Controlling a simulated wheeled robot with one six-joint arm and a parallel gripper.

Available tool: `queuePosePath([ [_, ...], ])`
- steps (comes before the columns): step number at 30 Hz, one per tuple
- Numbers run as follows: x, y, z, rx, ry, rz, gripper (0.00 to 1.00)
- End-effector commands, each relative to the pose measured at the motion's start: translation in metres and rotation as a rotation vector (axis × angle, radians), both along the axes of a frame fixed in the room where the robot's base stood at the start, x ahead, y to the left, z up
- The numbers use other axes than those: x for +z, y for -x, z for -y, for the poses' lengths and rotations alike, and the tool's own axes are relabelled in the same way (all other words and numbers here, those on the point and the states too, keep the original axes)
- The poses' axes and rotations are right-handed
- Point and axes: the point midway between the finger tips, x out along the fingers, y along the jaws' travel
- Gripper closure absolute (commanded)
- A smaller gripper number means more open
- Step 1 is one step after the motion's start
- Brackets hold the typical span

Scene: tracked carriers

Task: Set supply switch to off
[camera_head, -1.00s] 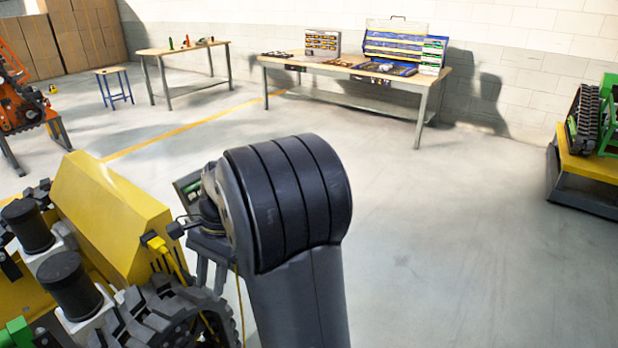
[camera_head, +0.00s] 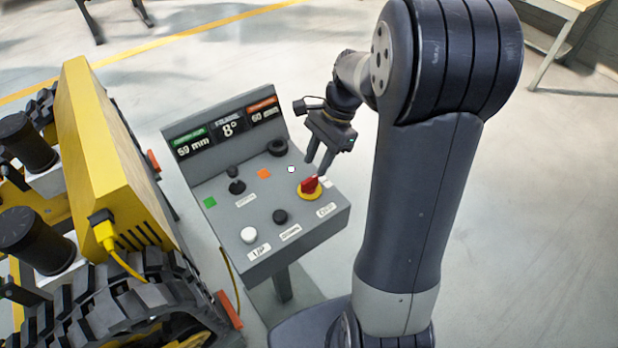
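A grey sloped control console (camera_head: 215,235) stands at the centre. A red-handled rotary switch (camera_head: 311,186) on a round yellow base sits at its right side, with a white label (camera_head: 327,210) below that I cannot read clearly. It looks like the supply switch. My gripper (camera_head: 319,168) points down just above and slightly right of the red handle. Its two dark fingers are apart, with nothing seen between them. I cannot tell whether a fingertip touches the handle.
The console also has a black lever (camera_head: 237,186), black knobs, a white button (camera_head: 249,235) and a display strip (camera_head: 228,125) reading 8° in the middle. A yellow tracked machine (camera_head: 95,170) stands close on the left. Open floor lies behind the console.

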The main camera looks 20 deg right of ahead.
Motion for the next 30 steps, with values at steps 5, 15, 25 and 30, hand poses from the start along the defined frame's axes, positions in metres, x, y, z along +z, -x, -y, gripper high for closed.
queuePosePath([
  [5, -0.032, 0.005, -0.013, 0.002, -0.002, -0.004, 0.67],
  [15, -0.059, 0.008, -0.023, 0.0, -0.001, 0.0, 0.67],
  [25, -0.059, 0.008, -0.024, 0.0, 0.0, 0.001, 0.75],
  [30, -0.059, 0.008, -0.024, 0.0, 0.0, 0.001, 0.89],
])
